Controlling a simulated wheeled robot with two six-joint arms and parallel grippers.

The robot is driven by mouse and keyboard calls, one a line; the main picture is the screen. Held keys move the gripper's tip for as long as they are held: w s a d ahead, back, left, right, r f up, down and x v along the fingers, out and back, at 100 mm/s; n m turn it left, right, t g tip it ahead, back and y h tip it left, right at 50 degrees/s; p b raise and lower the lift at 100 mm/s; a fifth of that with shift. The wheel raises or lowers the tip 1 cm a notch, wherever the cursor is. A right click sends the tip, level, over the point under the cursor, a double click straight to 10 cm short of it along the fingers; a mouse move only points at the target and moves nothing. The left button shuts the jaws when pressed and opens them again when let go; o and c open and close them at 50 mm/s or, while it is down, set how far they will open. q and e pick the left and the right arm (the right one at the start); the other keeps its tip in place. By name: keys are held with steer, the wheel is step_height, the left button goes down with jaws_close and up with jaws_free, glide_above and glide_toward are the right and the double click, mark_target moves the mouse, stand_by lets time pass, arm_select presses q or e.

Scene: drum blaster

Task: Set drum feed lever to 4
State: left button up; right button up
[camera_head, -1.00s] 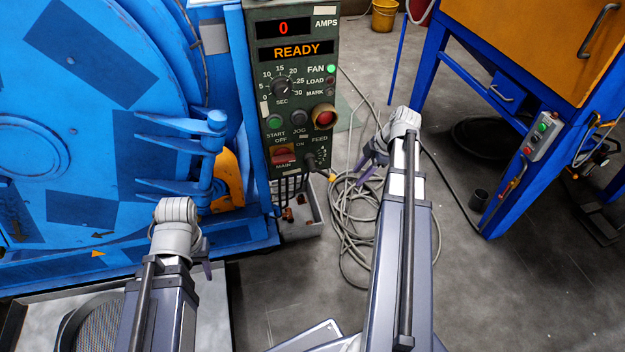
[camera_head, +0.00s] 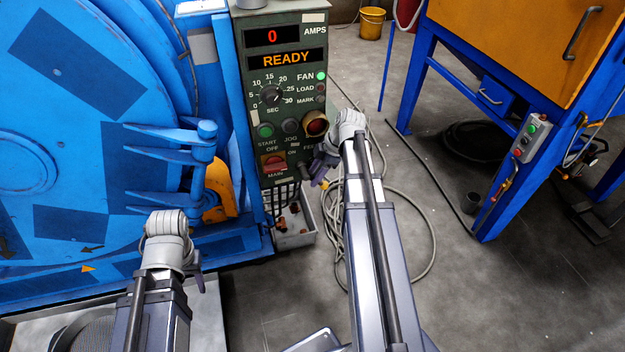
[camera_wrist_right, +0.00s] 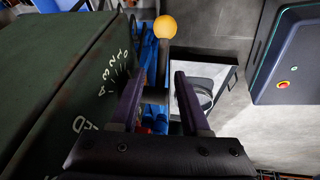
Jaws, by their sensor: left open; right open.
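The green control panel (camera_head: 285,120) shows 0 amps and READY. The feed lever's dark hub (camera_head: 303,172) is at its lower right, partly hidden by my right gripper (camera_head: 318,172). In the right wrist view the lever's yellow ball knob (camera_wrist_right: 165,26) shows beyond my open right fingers (camera_wrist_right: 160,82). A dark lever part (camera_wrist_right: 157,95) lies between the fingers, with no clear contact. The white feed scale (camera_wrist_right: 108,75) is left of them, with a 4 at its near end; the lever's setting cannot be read. My left gripper (camera_head: 199,278) is low at the left, fingers mostly hidden.
The blue drum machine (camera_head: 90,130) stands left of the panel. A grey bin (camera_head: 293,238) and coiled cable (camera_head: 420,270) lie below the panel. A blue-legged cabinet (camera_head: 510,40) stands at the right. The floor between is mostly clear.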

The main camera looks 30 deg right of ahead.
arm_select(q)
steer(key=shift+f+b, duration=0.9)
steer(key=shift+f, duration=0.45)
arm_select(e)
steer(key=shift+x, duration=1.4)
steer(key=shift+s+d, duration=0.1)
steer(key=shift+d, duration=0.05)
jaws_close()
